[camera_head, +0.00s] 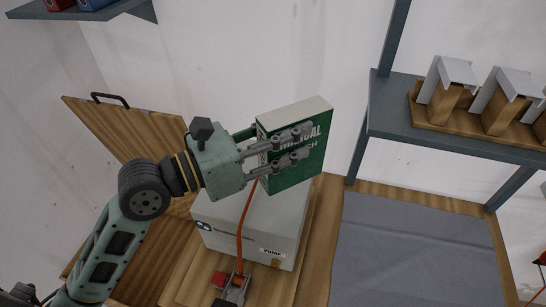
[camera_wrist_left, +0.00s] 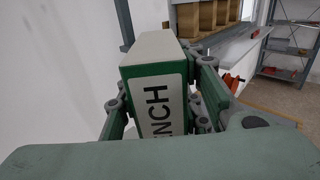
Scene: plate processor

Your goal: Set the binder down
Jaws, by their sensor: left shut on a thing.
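A green binder (camera_head: 309,161) with white lettering and a pale top stands upright in the grip of my left gripper (camera_head: 290,145). The fingers lie across its faces. In the head view the binder is above and behind the white pump box (camera_head: 260,222); whether its bottom touches anything is hidden. In the left wrist view the binder (camera_wrist_left: 158,85) sits between the two fingers of my left gripper (camera_wrist_left: 160,115), its labelled spine facing the camera. My right gripper is not in view.
A grey mat (camera_head: 410,250) lies clear on the wooden table to the right. A grey shelf (camera_head: 395,110) above it holds a wooden rack (camera_head: 450,108) with metal-topped blocks. An orange hose (camera_head: 245,220) runs in front of the pump box. A wooden panel (camera_head: 120,130) with a handle stands at left.

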